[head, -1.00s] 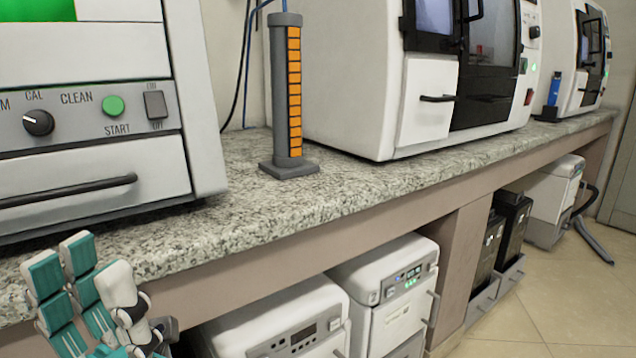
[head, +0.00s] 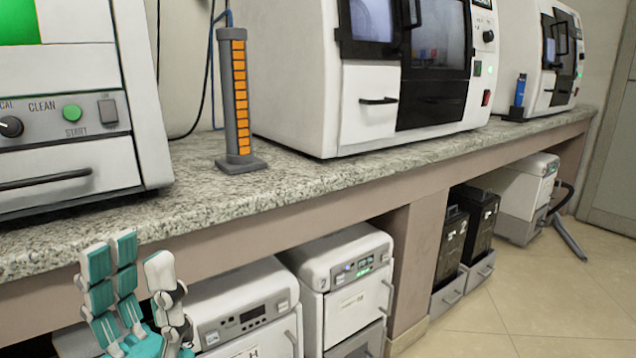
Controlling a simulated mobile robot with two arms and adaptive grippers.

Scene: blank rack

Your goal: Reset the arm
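My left gripper (head: 138,283), with teal and white segmented fingers, shows at the lower left of the head view. Its fingers point up and stand apart, with nothing between them. It is in front of the counter's front edge, and its lower part is cut off by the picture's bottom edge. My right gripper is not in view.
A speckled stone counter (head: 300,180) carries a white machine with a START button (head: 72,112), a grey and orange rack (head: 238,100) and a large white machine (head: 370,110). White boxes (head: 345,275) and black units (head: 470,225) stand below. Tiled floor (head: 540,280) is clear at right.

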